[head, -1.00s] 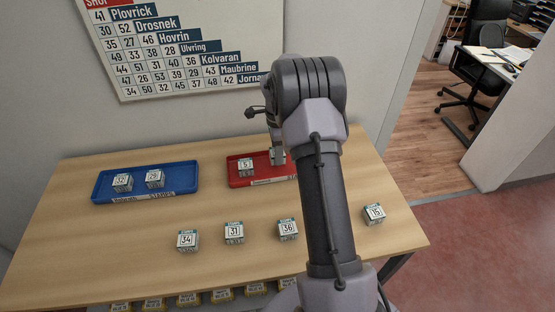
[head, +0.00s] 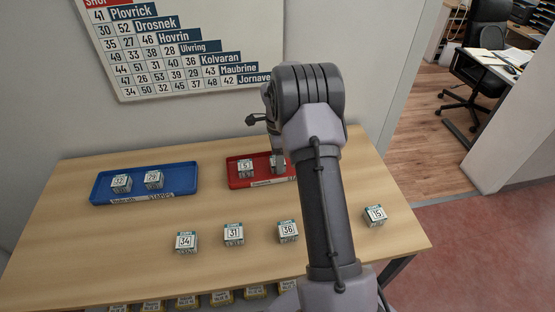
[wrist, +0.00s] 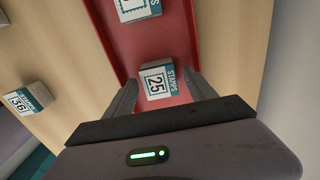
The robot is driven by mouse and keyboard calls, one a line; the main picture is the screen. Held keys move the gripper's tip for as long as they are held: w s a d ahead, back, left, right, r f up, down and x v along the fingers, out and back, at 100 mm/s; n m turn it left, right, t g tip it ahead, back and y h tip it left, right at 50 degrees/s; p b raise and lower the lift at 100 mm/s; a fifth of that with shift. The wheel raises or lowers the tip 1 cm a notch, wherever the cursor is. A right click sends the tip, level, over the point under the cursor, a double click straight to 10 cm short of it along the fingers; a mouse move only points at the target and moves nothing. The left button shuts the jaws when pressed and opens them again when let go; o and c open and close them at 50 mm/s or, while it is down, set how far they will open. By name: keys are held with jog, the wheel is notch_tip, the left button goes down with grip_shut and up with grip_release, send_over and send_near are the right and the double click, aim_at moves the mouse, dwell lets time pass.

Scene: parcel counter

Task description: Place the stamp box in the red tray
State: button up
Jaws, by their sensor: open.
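The red tray (head: 237,183) lies on the counter, partly hidden behind my arm in the head view; its red floor also shows in the wrist view (wrist: 178,35). A white stamp box marked 25 (wrist: 156,84) rests in the tray. My gripper (wrist: 161,78) is open, with one finger on each side of this box and gaps visible beside it. In the head view the box (head: 277,167) is mostly hidden by my gripper. A second stamp box (head: 245,168) sits in the tray to the left and shows at the top of the wrist view (wrist: 136,8).
The blue tray (head: 98,196) at the left holds two stamp boxes, 32 (head: 121,183) and 29 (head: 154,180). Boxes 34 (head: 186,243), 31 (head: 233,234), 36 (head: 287,231) and 15 (head: 375,216) stand along the front of the counter. Clear wood lies between them and the trays.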

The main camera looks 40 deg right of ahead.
jog(key=s+a+r+n+t+p, duration=0.1)
jog(key=a+r+n, duration=0.15)
jog(key=r, duration=0.75)
jog(key=a+r+n+p, duration=0.15)
jog(key=a+r, duration=0.25)
jog(key=r, duration=0.6)
jog(key=s+a+r+n+t, duration=0.2)
jog(key=s+a+r+n, duration=0.4)
jog(key=s+a+r, duration=0.5)
jog(key=s+a+f+n+t+y, duration=0.2)
jog(key=s+a+n, duration=0.6)
jog(key=s+a, duration=0.4)
jog(key=s, duration=0.3)
jog(key=shift+s+f+n+t, duration=0.2)
jog(key=shift+n+t, duration=0.2)
jog(key=shift+f, duration=0.1)
